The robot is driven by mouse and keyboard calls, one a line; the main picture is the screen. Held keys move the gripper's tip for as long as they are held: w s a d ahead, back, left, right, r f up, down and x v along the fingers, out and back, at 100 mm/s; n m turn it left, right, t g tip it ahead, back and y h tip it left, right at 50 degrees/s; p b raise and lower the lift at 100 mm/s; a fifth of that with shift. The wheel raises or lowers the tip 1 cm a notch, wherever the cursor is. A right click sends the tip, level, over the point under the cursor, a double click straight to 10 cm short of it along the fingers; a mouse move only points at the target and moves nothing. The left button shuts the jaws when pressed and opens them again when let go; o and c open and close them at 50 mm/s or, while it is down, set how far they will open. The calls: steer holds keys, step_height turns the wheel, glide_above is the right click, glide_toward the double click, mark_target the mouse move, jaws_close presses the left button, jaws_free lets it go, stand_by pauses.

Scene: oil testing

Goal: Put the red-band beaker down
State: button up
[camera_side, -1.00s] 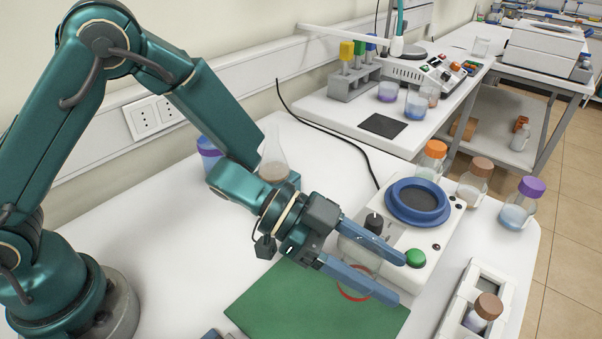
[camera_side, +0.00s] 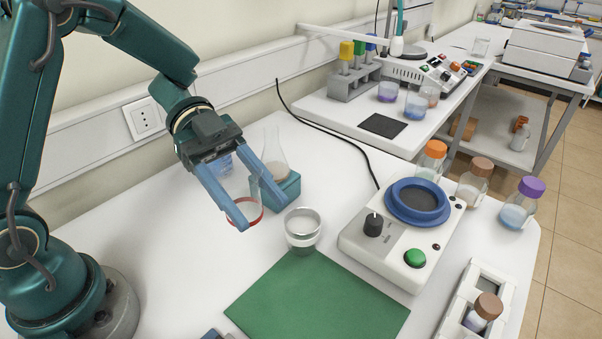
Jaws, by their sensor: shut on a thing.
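The red-band beaker (camera_side: 245,211) is clear glass with a red ring low on its wall. My gripper (camera_side: 260,210) is shut on it, with one blue finger on each side. The beaker hangs over the white table, left of the green mat (camera_side: 318,300); I cannot tell its exact height. Part of its wall is hidden by the fingers.
A second clear beaker (camera_side: 303,230) stands at the mat's back edge, close to the right of my gripper. A conical flask (camera_side: 274,162) stands behind on a teal block (camera_side: 286,188). A stirrer with a blue ring (camera_side: 408,225) stands right. The mat is mostly clear.

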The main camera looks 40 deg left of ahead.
steer(key=shift+s+a+f, duration=0.1)
steer(key=shift+a+f, duration=0.05)
steer(key=shift+a, duration=1)
steer(key=shift+n+t, duration=0.3)
steer(key=x, duration=0.4)
steer(key=s+f+x, duration=0.1)
steer(key=x, duration=0.3)
steer(key=s+a+f+x, duration=0.1)
steer(key=x, duration=0.3)
steer(key=shift+s+d+f, duration=0.1)
steer(key=shift+d+f, duration=0.05)
steer(key=shift+d, duration=0.25)
steer(key=shift+f, duration=2)
steer(key=shift+f, duration=0.1)
steer(key=o, duration=1.4)
steer(key=shift+c, duration=0.2)
steer(key=shift+a+r, duration=0.25)
steer(key=v, duration=1.1)
steer(key=shift+a, duration=0.25)
